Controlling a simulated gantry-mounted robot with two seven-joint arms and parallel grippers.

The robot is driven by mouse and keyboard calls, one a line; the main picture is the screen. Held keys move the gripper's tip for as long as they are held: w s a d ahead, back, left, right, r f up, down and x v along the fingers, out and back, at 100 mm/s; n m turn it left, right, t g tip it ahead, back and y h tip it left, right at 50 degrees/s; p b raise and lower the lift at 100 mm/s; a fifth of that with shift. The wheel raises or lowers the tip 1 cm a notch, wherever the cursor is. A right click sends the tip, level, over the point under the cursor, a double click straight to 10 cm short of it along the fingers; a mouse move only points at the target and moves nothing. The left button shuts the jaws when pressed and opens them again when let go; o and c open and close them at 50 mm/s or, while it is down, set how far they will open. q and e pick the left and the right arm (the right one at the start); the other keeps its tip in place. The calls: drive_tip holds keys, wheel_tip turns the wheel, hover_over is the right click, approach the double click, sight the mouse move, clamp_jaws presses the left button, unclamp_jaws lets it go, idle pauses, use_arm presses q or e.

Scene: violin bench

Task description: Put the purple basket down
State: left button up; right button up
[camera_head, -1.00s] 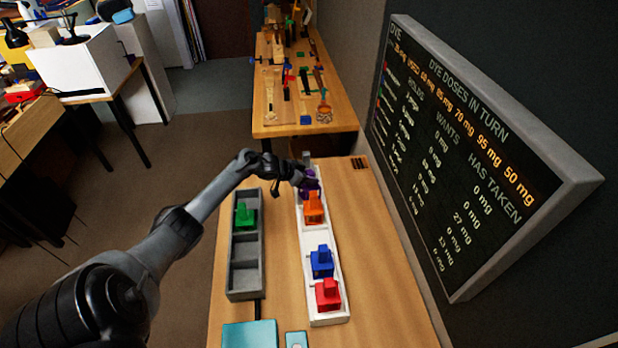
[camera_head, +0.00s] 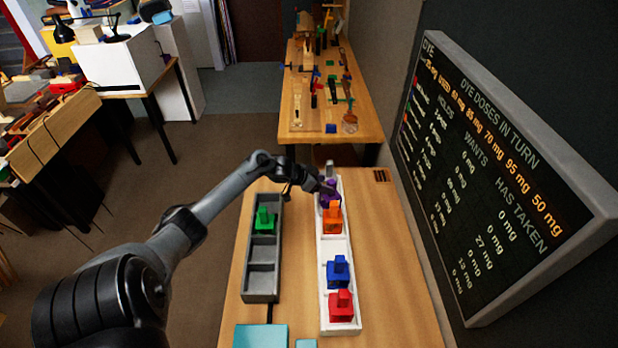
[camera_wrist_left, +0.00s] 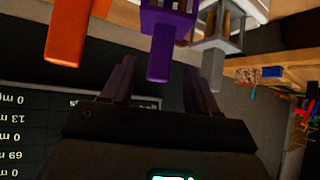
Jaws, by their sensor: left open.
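In the left wrist view the gripper's two fingers (camera_wrist_left: 162,82) are spread apart. The upright purple handle (camera_wrist_left: 160,55) shows between and beyond their tips, with a gap on both sides. The orange handle (camera_wrist_left: 66,35) is to its left. My right gripper is not in view.
A blue basket (camera_head: 337,271) and a red basket (camera_head: 341,305) stand nearer in the white tray. A grey tray (camera_head: 262,281) with a green basket (camera_head: 264,220) lies to the left. A grey basket (camera_wrist_left: 222,40) stands close beside the purple one. A dose board (camera_head: 490,180) rises at right.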

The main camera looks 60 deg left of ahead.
use_arm(q)
drive_tip(key=p+v, duration=0.1)
drive_tip(key=v, duration=0.6)
drive_tip(key=shift+s+r, duration=0.15)
drive_tip(key=shift+r, duration=0.05)
